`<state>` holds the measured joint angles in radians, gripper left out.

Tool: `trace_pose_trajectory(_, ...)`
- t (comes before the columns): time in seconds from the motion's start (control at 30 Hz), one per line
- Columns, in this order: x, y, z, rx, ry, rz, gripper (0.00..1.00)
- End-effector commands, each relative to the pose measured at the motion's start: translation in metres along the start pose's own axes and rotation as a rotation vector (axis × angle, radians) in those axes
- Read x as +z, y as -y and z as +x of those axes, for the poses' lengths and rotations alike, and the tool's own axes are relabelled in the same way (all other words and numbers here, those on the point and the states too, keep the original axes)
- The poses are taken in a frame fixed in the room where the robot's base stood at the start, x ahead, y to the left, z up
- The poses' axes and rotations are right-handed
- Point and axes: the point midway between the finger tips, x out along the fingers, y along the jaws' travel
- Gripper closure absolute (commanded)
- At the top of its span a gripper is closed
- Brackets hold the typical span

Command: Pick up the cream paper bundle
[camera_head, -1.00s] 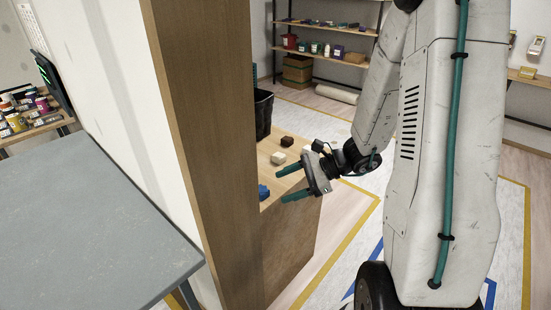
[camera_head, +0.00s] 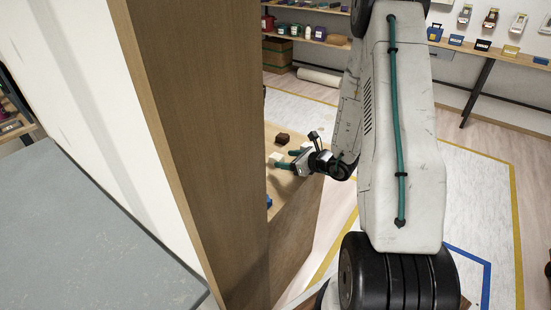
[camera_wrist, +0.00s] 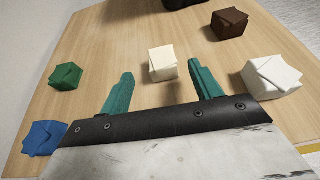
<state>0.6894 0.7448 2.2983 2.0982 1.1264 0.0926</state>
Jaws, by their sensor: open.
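The cream paper bundle (camera_wrist: 162,64) sits on the wooden tabletop near the middle of the wrist view, just beyond my fingertips and between their lines. In the head view the cream bundle (camera_head: 275,157) is small and close to my teal fingers. My gripper (camera_wrist: 160,72) is open and empty, with one finger to each side of the bundle's line. It also shows in the head view (camera_head: 284,159), low over the table. Whether the fingers touch the bundle cannot be told.
A white bundle (camera_wrist: 272,76) lies right of my right finger, and a brown bundle (camera_wrist: 229,23) farther back. A green bundle (camera_wrist: 66,76) and a blue bundle (camera_wrist: 43,138) lie left. A tall wooden panel (camera_head: 205,150) hides part of the table (camera_head: 295,215) in the head view.

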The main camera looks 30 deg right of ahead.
Motion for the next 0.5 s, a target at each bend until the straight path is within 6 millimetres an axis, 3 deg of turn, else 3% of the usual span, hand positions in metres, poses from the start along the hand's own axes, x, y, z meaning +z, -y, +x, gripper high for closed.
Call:
trace_pose_trajectory(0.3,0.002,0.003,0.046,0.007,0.000,-0.003,0.36)
trace_pose_trajectory(0.5,0.001,0.005,0.053,0.004,0.000,-0.002,0.36)
